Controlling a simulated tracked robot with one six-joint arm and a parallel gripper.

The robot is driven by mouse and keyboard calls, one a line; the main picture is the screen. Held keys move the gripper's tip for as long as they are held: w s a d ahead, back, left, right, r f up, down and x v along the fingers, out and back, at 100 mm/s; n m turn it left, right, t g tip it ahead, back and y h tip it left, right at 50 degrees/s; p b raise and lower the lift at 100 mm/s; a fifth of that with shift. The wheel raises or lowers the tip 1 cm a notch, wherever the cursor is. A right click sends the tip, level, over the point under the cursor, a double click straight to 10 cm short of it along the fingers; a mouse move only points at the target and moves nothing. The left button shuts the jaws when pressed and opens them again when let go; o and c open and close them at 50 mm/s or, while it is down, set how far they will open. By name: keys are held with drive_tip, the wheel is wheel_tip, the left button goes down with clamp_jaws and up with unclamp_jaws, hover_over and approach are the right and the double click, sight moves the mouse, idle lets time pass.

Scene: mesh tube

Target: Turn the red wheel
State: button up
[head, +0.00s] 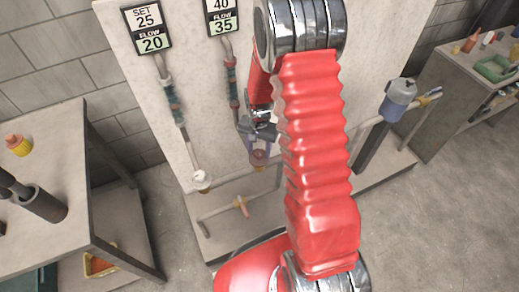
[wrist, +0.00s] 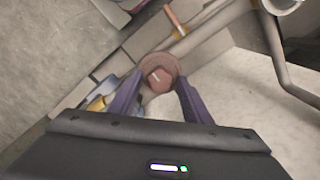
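The red wheel (head: 258,158), dull brownish red, sits on the right upright pipe line in front of the pale panel. In the wrist view the round wheel (wrist: 160,71), with a brighter red hub, shows between my gripper's fingertips. My gripper (head: 261,147) reaches down to it from beside my red arm. In the wrist view, my gripper's (wrist: 161,78) two purple fingers stand apart, one on each side of the wheel, about a wheel's width apart. I cannot tell whether they press on its rim.
Above the left pipe a sign (head: 148,29) reads SET 25, FLOW 20. The right sign (head: 222,17) shows 40 and FLOW 35. A white fitting (head: 202,180) ends the left pipe. An orange-handled valve (head: 242,206) is low down. A workbench (head: 75,160) stands at left.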

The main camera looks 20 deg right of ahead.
drive_tip(key=c, duration=0.9)
drive_tip(key=shift+n, duration=3)
drive_tip(key=o, duration=1.1)
drive_tip(key=shift+c, duration=0.2)
drive_tip(key=shift+r, duration=0.1)
